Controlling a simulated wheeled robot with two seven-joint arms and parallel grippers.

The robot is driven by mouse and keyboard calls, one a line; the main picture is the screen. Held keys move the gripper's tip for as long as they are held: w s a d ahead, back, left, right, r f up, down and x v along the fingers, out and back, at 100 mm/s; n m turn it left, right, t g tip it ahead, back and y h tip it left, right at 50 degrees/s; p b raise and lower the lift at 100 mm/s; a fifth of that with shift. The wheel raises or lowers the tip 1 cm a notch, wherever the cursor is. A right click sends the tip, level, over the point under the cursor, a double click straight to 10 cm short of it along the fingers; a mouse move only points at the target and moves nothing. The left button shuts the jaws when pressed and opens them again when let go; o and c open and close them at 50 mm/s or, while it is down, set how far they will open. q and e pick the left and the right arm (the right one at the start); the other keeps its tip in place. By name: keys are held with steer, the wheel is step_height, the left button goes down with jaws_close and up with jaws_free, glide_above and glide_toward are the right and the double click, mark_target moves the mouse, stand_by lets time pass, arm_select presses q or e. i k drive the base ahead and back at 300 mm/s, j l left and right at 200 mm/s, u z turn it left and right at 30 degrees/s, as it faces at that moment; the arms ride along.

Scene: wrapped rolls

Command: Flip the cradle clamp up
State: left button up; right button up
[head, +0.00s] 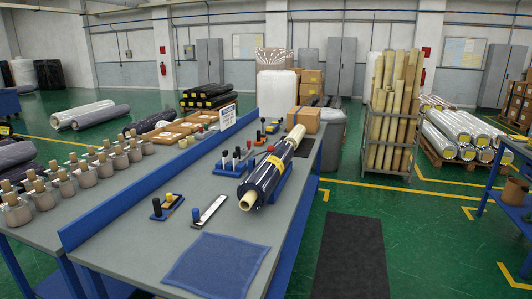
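A roll in dark blue wrap (266,176) with a tan core at each end lies lengthwise along the right side of the grey table (135,240). A yellow label (276,161) is on its wrap. The roll rests on a blue cradle (284,181), which is largely hidden beneath it. I cannot make out the cradle clamp clearly, nor whether it is up or down. Neither of my grippers is in view.
Several small bottles or tools (233,161) stand left of the roll. A cardboard box (303,119) is at the table's far end. A dark floor mat (350,255) lies right of the table.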

mark_target(270, 149)
steer(key=i+l, duration=0.25)
steer(key=l, duration=0.25)
steer(key=i+l+z, duration=0.1)
steer(key=i+l, duration=0.15)
steer(key=l, duration=0.2)
steer(key=i+l+z, duration=0.1)
steer(key=i+l, duration=0.15)
steer(key=l, duration=0.2)
steer(key=i+l, duration=0.3)
steer(key=l, duration=0.15)
steer(key=i+j, duration=0.1)
steer(key=i, duration=0.35)
steer(key=i+z, duration=0.15)
steer(key=i, duration=0.35)
steer(key=i+j, duration=0.2)
steer(key=i, duration=0.25)
steer(key=i+j, duration=0.15)
steer(key=j+z, duration=0.05)
steer(key=j, duration=0.05)
